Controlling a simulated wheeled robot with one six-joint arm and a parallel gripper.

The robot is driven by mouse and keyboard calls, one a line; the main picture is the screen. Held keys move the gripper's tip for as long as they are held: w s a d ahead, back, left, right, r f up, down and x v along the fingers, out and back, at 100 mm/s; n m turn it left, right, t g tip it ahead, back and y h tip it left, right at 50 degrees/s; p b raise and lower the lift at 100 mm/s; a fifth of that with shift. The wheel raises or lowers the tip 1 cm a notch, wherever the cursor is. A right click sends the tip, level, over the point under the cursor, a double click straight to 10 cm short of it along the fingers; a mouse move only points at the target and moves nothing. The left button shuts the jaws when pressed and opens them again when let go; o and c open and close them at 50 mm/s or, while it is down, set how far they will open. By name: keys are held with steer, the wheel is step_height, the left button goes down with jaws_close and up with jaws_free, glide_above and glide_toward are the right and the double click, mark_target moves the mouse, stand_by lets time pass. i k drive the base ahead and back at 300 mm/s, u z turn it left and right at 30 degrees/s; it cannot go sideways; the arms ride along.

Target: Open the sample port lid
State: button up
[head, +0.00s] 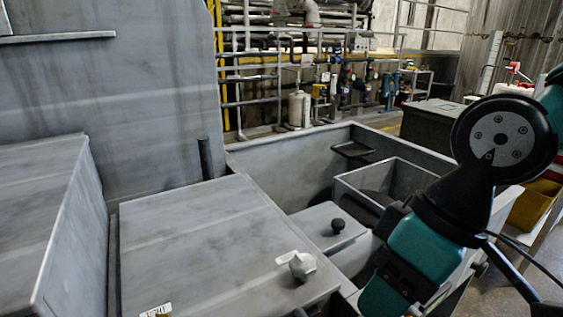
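A small flat grey lid (318,227) with a round black knob (337,226) sits right of centre, left of my arm. It looks shut, and I take it as the sample port lid, though no label on it is readable. A larger grey panel (200,245) lies to its left, with a pale metal handle (297,265) near its right edge. My teal and black arm comes down from the right and leaves through the bottom edge. My gripper's fingers are out of the picture, so their distance from the lid is hidden.
An open grey box (392,180) stands behind the lid inside a grey walled trough (300,148). A dark upright post (205,158) rises behind the large panel. A tall grey wall (150,100) closes the left side. Pipes and railings (290,60) stand far back.

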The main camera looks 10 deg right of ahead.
mark_target(328, 226)
steer(key=k, duration=1)
steer(key=z, duration=1.65)
steer(key=i, duration=1.3)
steer(key=u, duration=2.4)
steer(key=i, duration=0.5)
